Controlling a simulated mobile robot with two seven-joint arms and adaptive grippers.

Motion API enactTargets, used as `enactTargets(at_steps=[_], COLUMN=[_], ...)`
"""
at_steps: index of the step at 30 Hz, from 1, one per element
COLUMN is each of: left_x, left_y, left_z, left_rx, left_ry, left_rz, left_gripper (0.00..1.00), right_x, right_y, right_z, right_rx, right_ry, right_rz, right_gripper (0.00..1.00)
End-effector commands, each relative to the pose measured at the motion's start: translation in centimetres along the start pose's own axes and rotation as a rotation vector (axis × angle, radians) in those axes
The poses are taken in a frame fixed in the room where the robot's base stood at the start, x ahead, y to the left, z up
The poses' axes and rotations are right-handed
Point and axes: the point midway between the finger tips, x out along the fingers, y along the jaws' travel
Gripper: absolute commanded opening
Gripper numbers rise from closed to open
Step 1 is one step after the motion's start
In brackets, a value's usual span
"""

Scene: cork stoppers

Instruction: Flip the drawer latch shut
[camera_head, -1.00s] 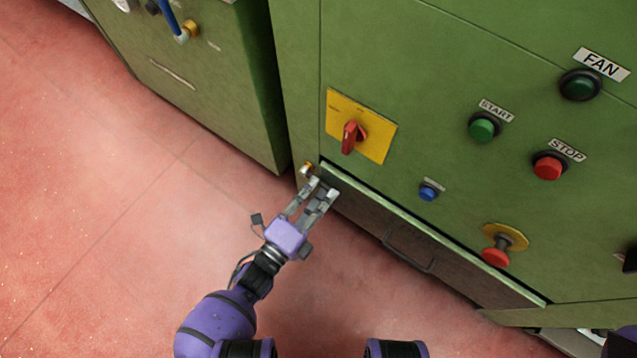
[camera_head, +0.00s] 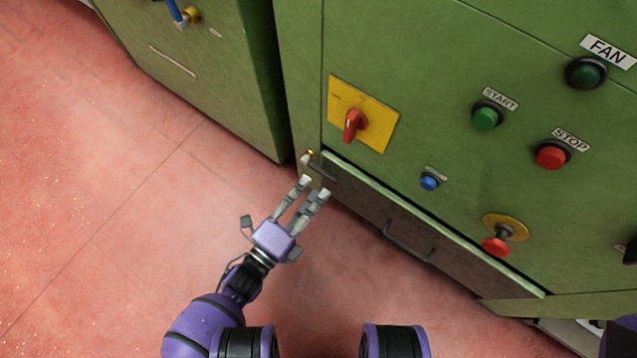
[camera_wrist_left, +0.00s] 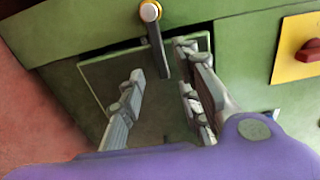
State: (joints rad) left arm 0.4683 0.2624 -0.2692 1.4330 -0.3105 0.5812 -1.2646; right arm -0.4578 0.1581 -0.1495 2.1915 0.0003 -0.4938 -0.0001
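The latch (camera_head: 319,168) is a dark bar on a brass pivot, just below the yellow plate at the drawer's upper left corner. In the left wrist view the latch (camera_wrist_left: 157,45) hangs from its round pivot and overlaps the top edge of the panel below it. The drawer (camera_head: 365,209) has a dark front with a bar handle (camera_head: 408,243) and looks closed. My left gripper (camera_head: 314,188) is open and empty, its fingertips just below the latch. In the wrist view the bar's end shows between the fingers; contact cannot be told. My right gripper is out of view.
A red rotary switch (camera_head: 355,125) sits on a yellow plate above the latch. Green, red and blue buttons (camera_head: 429,181) stick out of the green cabinet to the right. Another green cabinet (camera_head: 200,75) stands at left. The red floor (camera_head: 120,190) is clear.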

Motion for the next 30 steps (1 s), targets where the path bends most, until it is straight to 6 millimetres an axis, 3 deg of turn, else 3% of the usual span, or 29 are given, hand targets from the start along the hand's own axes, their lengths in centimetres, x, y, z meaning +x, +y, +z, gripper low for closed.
enactTargets(at_steps=[6, 12, 30], left_x=[-4.9, -7.5, -8.1], left_y=[0.1, 0.0, 0.0], left_z=[0.1, 0.0, 0.0], left_rx=[-0.001, 0.0, 0.0], left_ry=[-0.002, -0.001, -0.001], left_rz=[0.003, 0.001, 0.0], left_gripper=[0.31, 0.31, 0.31], right_x=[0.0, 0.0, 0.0], right_y=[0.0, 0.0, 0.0], right_z=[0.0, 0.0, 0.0], right_rx=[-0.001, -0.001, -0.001], right_ry=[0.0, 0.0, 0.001], right_rz=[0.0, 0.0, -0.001], right_gripper=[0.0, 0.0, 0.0])
